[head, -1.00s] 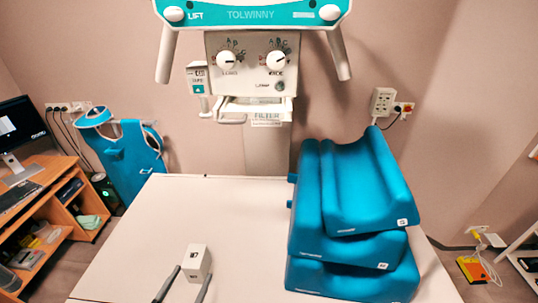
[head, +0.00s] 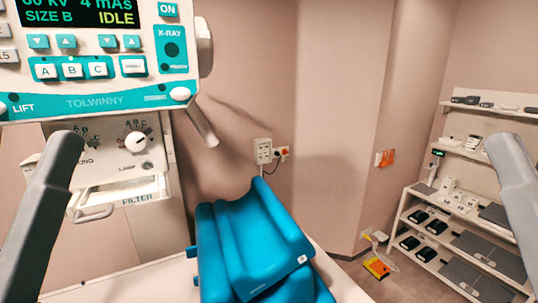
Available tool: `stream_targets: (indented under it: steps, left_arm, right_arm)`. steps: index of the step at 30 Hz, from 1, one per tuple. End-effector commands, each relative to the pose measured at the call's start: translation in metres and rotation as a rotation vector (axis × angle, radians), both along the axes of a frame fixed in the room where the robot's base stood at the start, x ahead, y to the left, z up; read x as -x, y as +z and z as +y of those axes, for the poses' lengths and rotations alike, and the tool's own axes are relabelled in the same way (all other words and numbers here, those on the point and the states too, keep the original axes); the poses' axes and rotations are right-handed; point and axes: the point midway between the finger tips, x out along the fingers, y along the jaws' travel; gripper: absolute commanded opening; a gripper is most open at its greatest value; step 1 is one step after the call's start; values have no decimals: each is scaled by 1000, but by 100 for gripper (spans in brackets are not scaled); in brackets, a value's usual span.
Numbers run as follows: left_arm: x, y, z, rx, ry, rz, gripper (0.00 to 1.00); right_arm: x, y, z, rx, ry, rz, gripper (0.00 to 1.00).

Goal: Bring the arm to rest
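Two grey bar-like parts of mine stand at the left and right edges of the head view, both leaning inward at the top and close to the camera. They look like arm links; no fingertips can be made out on them. Neither gripper can be seen, so what either holds is hidden. The task names no other object.
The teal-and-white X-ray unit (head: 75,103) fills the upper left, its screen reading IDLE. Blue cushions (head: 254,238) are stacked on the white table (head: 112,285). White shelves (head: 453,215) with devices stand at right. A yellow-red item (head: 377,268) lies on the floor between.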

Motion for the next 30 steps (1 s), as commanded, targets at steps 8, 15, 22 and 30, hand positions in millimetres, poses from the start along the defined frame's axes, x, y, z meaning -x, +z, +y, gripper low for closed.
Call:
stream_targets:
  steps: [8,15,22,30]
  left_arm:
    - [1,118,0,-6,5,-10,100]
    - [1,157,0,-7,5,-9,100]
    - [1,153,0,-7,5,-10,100]
    - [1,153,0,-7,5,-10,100]
  right_arm:
    - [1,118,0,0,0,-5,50]
    - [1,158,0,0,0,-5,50]
    - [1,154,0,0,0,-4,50]
    - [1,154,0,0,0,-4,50]
